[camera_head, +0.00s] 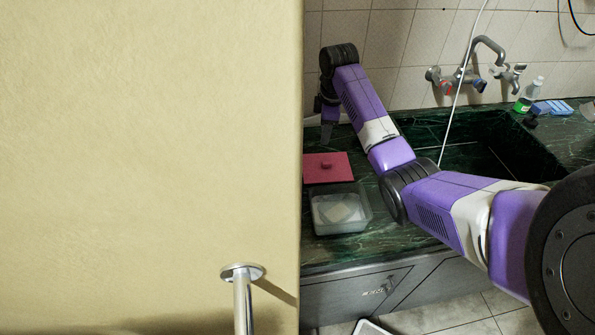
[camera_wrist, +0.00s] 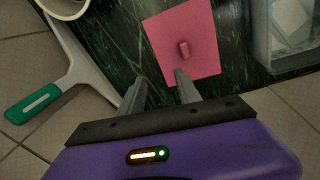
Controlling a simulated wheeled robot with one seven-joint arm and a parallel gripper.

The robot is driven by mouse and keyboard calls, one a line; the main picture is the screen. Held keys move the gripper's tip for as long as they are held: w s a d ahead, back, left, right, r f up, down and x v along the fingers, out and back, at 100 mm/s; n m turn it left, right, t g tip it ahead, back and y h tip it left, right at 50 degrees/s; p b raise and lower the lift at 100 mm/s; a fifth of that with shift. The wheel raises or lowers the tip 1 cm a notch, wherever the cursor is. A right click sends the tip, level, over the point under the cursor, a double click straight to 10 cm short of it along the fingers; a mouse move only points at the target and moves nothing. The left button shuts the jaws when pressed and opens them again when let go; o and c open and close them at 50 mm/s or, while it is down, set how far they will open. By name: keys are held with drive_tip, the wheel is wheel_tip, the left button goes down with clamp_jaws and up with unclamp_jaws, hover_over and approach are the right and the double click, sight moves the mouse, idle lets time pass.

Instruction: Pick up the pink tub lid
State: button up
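The pink tub lid (camera_head: 327,167) lies flat on the dark green marble counter, behind the clear tub (camera_head: 329,227) in the head view. In the wrist view the lid (camera_wrist: 170,28) has a small raised pink knob (camera_wrist: 183,50). My gripper (camera_wrist: 160,78) is open and empty. Its right fingertip overlaps the lid's near edge in the picture, just below the knob; its left fingertip is left of the lid. In the head view my gripper (camera_head: 328,131) is behind the lid, above the counter. The height gap between fingers and lid is hard to judge.
The open tub (camera_wrist: 263,50) holds something whitish and stands close to the lid. A sink (camera_head: 480,160) with a wall tap (camera_head: 475,75) is at the right. A green-handled tool (camera_wrist: 40,100) and a white round vessel (camera_wrist: 65,12) are left. A cream panel (camera_head: 150,140) blocks the head view's left.

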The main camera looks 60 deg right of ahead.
sight(327, 162)
drive_tip(key=a, duration=0.1)
drive_tip(key=s+n, duration=0.1)
drive_tip(key=s+a+g+y, duration=0.1)
drive_tip(key=shift+s+a+f+n, duration=0.2)
drive_tip(key=shift+a+f+n, duration=0.1)
drive_tip(key=shift+a, duration=0.05)
wheel_tip(327, 162, down, 2)
drive_tip(key=shift+f, duration=0.15)
drive_tip(key=f, duration=0.1)
drive_tip(key=f+p, duration=0.1)
drive_tip(key=f, duration=0.2)
drive_tip(key=shift+s+a+f+p, duration=0.1)
drive_tip(key=shift+s+a+p, duration=0.1)
drive_tip(key=shift+s+p, duration=0.1)
drive_tip(key=shift+f, duration=0.65)
clamp_jaws()
